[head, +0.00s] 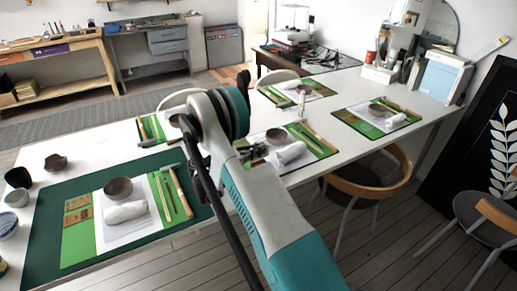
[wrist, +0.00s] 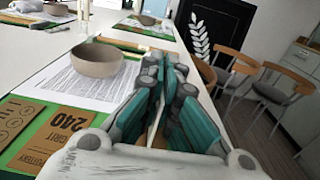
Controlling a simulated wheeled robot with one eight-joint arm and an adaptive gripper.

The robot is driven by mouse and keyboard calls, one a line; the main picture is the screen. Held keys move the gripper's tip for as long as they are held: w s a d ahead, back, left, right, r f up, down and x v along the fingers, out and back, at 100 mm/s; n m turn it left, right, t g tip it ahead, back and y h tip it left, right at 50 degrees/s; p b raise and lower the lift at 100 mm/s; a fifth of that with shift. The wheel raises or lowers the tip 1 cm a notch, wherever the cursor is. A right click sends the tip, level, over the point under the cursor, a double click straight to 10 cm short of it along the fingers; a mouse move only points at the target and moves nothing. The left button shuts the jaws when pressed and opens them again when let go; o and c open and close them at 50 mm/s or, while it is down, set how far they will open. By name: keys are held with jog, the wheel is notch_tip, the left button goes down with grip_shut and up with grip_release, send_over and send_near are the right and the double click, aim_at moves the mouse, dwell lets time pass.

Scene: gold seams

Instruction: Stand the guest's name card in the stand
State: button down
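My gripper (wrist: 168,65) is in the wrist view with its two teal-and-grey fingers close together. A thin pale strip (wrist: 154,122) shows edge-on between them. It looks like a card, but its face and any name on it are not visible. In the head view my arm hides most of the gripper, which is over the long white table. I cannot make out a name card stand in either view.
The white table (head: 33,152) carries several place settings with green mats. The nearest has a grey-brown bowl (head: 118,189), a rolled white cloth (head: 126,212), sticks and brown grit packets (wrist: 62,127). Dark bowls stand at its left end. Chairs (head: 388,172) stand along the right side.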

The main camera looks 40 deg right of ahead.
jog(key=shift+a+f, duration=0.2)
jog(key=shift+f, duration=1.25)
dwell(0.4)
jog(key=c, duration=1.7)
grip_release()
jog(key=shift+w, duration=0.1)
jog(key=shift+v, duration=4.45)
jog(key=shift+r, duration=0.1)
notch_tip(320, 180, up, 6)
jog(key=shift+f+p, duration=0.1)
jog(key=shift+p, duration=0.85)
